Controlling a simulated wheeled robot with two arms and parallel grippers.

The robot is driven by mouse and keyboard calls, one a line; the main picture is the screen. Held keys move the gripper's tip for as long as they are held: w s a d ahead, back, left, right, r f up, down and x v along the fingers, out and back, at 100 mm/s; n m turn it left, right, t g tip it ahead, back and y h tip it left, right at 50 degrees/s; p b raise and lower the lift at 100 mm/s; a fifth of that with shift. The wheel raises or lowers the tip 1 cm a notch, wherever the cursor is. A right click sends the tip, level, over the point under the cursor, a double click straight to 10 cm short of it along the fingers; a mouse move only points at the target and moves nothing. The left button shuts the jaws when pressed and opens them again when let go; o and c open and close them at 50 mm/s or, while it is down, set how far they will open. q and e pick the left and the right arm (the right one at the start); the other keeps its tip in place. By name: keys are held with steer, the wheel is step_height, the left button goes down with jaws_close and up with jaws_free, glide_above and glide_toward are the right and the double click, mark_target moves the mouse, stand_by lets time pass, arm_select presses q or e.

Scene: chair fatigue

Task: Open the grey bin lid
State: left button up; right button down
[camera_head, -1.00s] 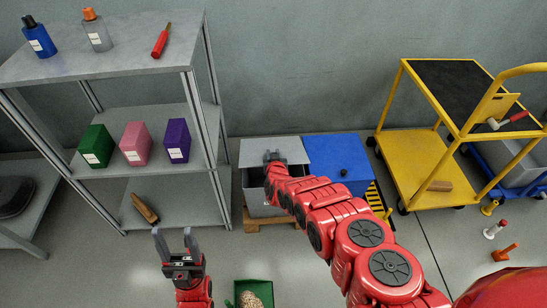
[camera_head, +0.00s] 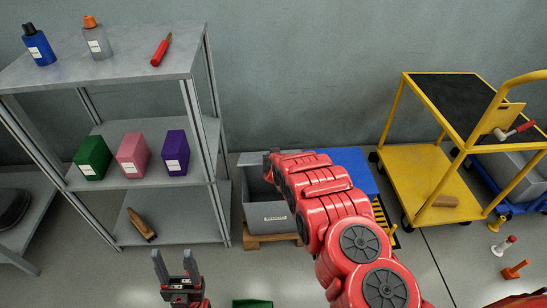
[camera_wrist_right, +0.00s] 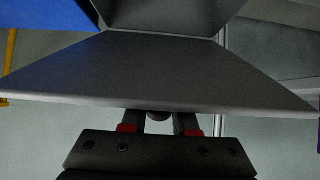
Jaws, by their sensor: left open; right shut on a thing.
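The grey bin (camera_head: 268,216) stands on a wooden pallet, with a label on its front. Its opening shows between the front rim and the lid, left of my right arm. The grey lid (camera_head: 248,159) is lifted at the back of the bin, and my arm hides much of it. My right gripper (camera_head: 270,160) is at the lid. In the right wrist view, my right gripper (camera_wrist_right: 158,122) is shut on the edge of the lid (camera_wrist_right: 155,75), a broad grey plate. My left gripper (camera_head: 174,264) is open and empty, low in front of the shelf.
A blue bin (camera_head: 352,162) stands right of the grey one, partly behind my arm. A metal shelf (camera_head: 125,62) with bottles and boxes is at left. A yellow cart (camera_head: 418,170) is at right. A green container (camera_head: 252,303) shows at the bottom edge.

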steer(key=c, duration=0.7)
jaws_free()
steer(key=shift+f, duration=0.1)
steer(key=p+v, duration=0.2)
steer(key=p, duration=0.1)
steer(key=p+v, duration=0.1)
steer(key=v, duration=0.1)
steer(key=shift+w+d+r+p, duration=0.1)
steer(key=shift+w+r+p, duration=0.2)
steer(key=p+v, duration=0.4)
steer(key=p, duration=0.3)
steer(key=p+v, duration=0.5)
steer(key=p, duration=0.2)
steer(key=p+v, duration=0.4)
steer(key=p, duration=0.3)
steer(key=shift+s+f+p, duration=0.2)
steer(key=shift+s+p, duration=0.2)
steer(key=shift+s, duration=0.1)
steer(key=shift+w, duration=0.15)
